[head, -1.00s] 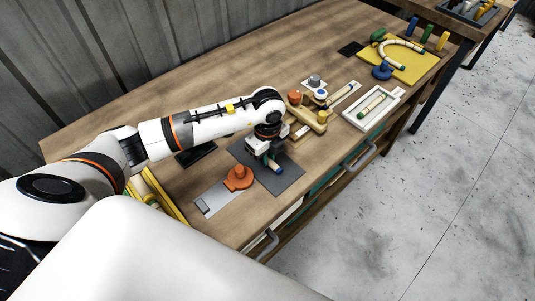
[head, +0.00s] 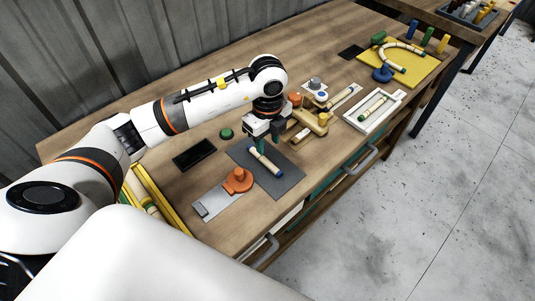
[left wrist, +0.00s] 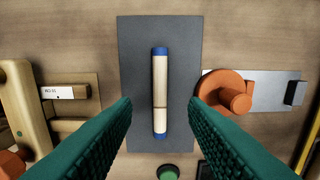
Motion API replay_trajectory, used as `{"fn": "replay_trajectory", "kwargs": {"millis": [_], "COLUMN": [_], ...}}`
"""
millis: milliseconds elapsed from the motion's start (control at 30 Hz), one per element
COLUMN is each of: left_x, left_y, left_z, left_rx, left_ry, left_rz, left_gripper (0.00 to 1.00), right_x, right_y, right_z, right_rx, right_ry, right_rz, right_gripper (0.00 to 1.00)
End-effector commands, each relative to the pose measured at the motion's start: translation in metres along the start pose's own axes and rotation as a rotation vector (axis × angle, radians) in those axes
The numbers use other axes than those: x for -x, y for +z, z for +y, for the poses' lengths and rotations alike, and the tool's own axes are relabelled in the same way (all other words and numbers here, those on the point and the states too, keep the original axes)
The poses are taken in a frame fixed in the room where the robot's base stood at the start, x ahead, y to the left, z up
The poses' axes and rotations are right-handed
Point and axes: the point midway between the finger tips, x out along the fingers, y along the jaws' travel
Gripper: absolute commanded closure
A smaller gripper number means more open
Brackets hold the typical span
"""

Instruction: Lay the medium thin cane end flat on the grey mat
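The cane piece (head: 265,160), pale with blue ends, lies flat on the grey mat (head: 285,183). In the left wrist view the cane (left wrist: 160,93) lies lengthwise near the middle of the grey mat (left wrist: 135,50), with a dark line around it near its lower end. My left gripper (head: 269,143) is above the mat at the cane's far end. Its two green fingers (left wrist: 160,108) are wide apart, on either side of the cane and clear of it, with nothing between them. My right gripper is not in view.
An orange knob (head: 238,180) on a metal plate (head: 211,201) stands left of the mat. A wooden fixture (head: 309,120) stands close on its right. A green button (head: 226,133) and black pad (head: 195,154) lie behind. A white tray (head: 359,124) holds another cane.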

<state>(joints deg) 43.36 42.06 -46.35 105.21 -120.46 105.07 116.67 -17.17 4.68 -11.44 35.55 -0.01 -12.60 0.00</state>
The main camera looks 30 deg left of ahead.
Motion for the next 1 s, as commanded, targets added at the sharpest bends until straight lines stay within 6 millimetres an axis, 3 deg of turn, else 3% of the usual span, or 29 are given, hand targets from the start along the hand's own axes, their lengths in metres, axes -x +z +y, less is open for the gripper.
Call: {"fn": "replay_trajectory", "kwargs": {"millis": [100, 300, 1000], "left_x": [0.021, 0.04, 0.042], "left_y": [0.0, 0.0, 0.0], "left_z": [0.001, 0.0, 0.0], "left_rx": [0.0, 0.0, 0.0], "left_ry": [0.005, 0.0, -0.001], "left_rz": [0.002, 0.0, -0.001], "left_gripper": [0.6, 0.6, 0.6], "right_x": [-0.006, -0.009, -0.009], "right_y": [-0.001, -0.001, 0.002], "right_z": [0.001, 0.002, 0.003], "right_rx": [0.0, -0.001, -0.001], "right_ry": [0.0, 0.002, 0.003], "right_rz": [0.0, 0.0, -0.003], "right_gripper": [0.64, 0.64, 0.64]}}
